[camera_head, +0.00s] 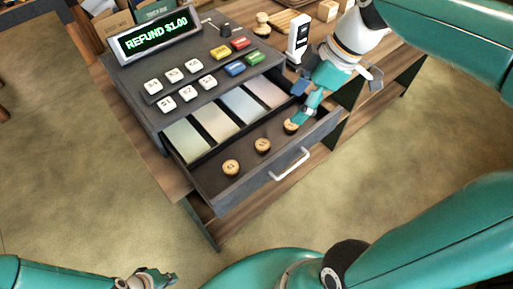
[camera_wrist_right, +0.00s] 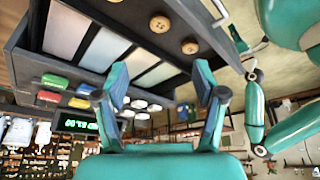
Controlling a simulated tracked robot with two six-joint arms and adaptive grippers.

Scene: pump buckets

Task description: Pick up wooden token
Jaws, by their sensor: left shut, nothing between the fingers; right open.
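Several round wooden tokens show; three lie in the front tray of the open drawer (camera_head: 228,187): a left token (camera_head: 231,167), a middle token (camera_head: 263,145) and a right token (camera_head: 290,127). My right gripper (camera_head: 304,106) is open over the drawer's right end, its fingertips close to the right token and partly covering it. I cannot tell whether they touch it. In the right wrist view my open fingers (camera_wrist_right: 162,82) have no token visible between them, and two tokens (camera_wrist_right: 160,23) (camera_wrist_right: 190,46) show beyond them. My left gripper (camera_head: 150,279) is shut and empty at the bottom left, away from the drawer.
The grey register (camera_head: 190,75) has coloured and white keys and a display (camera_head: 155,33) reading "REFUND $1.00". Pale notes (camera_head: 240,104) fill the drawer's rear slots. A white handle (camera_head: 290,163) is on its front. A white card reader (camera_head: 298,38) stands beside my right wrist.

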